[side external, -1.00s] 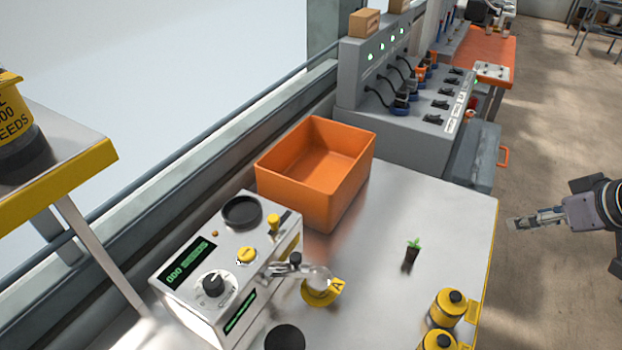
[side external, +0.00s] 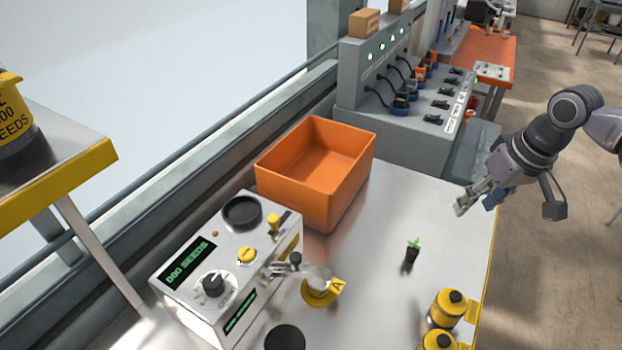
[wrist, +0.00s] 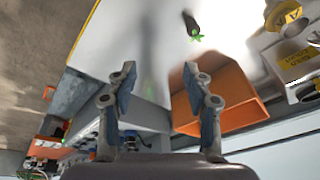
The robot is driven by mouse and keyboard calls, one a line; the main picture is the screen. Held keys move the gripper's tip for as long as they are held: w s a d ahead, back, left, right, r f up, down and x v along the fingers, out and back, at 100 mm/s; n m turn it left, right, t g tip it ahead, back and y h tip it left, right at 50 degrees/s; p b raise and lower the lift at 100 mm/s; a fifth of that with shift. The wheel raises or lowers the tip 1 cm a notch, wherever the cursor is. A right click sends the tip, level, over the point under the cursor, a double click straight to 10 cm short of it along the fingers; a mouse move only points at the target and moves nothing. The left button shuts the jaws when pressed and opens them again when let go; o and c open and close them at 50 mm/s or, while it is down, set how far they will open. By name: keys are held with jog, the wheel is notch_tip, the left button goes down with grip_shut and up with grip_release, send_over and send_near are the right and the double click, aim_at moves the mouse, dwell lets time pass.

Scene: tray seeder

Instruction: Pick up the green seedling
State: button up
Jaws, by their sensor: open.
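The green seedling (side external: 413,250) has a dark plug with small green leaves on top. It stands on the bare metal table (side external: 385,215), right of the orange bin. In the wrist view the seedling (wrist: 193,27) shows near the top, beyond the fingertips and a little right of the gap between them. My gripper (side external: 476,204) is over the table's right edge, up and to the right of the seedling and apart from it. In the wrist view the two fingers of my gripper (wrist: 157,75) are spread wide with nothing between them.
An orange bin (side external: 283,189) stands at the table's back. A seed counter (side external: 200,302) with dials and a yellow-based glass cup (side external: 318,286) is at left. Yellow canisters (side external: 447,309) stand at the front right edge. The table around the seedling is clear.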

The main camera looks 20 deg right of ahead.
jog(key=w+a+f+g, duration=0.3)
jog(key=w+a+f, duration=0.15)
jog(key=a, duration=0.35)
send_over(414, 249)
jog(key=shift+h, duration=0.3)
jog(key=f, duration=0.5)
jog(key=shift+w+a+f, duration=0.2)
jog(key=shift+w+f, duration=0.1)
jog(key=shift+f, duration=0.1)
jog(key=shift+s+d+f, duration=0.1)
jog(key=shift+s+f, duration=0.05)
jog(key=shift+f, duration=1.2)
jog(key=shift+s+d+f, duration=0.1)
jog(key=shift+s+f, duration=0.05)
jog(key=shift+f, duration=1.2)
jog(key=c, duration=1)
